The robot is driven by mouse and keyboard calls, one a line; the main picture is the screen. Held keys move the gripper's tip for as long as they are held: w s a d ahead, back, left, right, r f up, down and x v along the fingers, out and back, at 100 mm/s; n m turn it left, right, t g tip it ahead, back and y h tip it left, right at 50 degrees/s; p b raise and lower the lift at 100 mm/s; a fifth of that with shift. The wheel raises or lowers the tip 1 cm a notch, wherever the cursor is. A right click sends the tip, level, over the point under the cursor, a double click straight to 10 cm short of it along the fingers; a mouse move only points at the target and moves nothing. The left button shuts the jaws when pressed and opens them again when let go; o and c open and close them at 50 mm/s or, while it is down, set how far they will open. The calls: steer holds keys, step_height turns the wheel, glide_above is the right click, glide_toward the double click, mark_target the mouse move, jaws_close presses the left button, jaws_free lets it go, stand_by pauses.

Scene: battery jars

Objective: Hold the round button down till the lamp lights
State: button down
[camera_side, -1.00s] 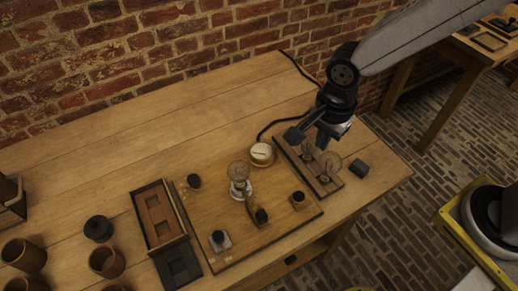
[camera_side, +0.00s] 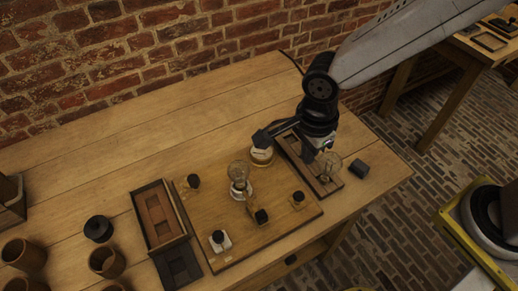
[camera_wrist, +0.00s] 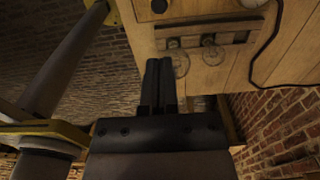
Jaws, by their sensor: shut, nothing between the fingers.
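The lamp (camera_side: 239,172) is a clear glass bulb on a white base in the middle of the wooden board, and no glow shows in it. A black round knob on a white block (camera_side: 219,238) sits near the board's front left corner; it looks like the round button, but I cannot be sure. My gripper (camera_wrist: 160,62) is shut and empty in the wrist view. In the side view it hangs above the bulb rack (camera_side: 331,187), right of the board and well away from the white block. Its fingertips are hard to make out there.
The wooden board (camera_side: 225,207) also carries a lever switch (camera_side: 260,216) and black posts. A round white gauge (camera_side: 261,156) is behind it. Glass bulbs (camera_wrist: 212,54) stand on the rack. A black cylinder (camera_side: 359,168) is to the right. Open trays and brown jars (camera_side: 106,262) are left.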

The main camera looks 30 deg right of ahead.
mark_target(299, 196)
steer(key=shift+f, duration=0.1)
steer(key=shift+f, duration=6.9)
steer(key=shift+f, duration=0.55)
steer(key=shift+s+f, duration=0.1)
steer(key=shift+f, duration=0.5)
steer(key=shift+d, duration=0.1)
steer(key=shift+r, duration=0.1)
step_height(299, 196, up, 14)
steer(key=shift+r, duration=0.15)
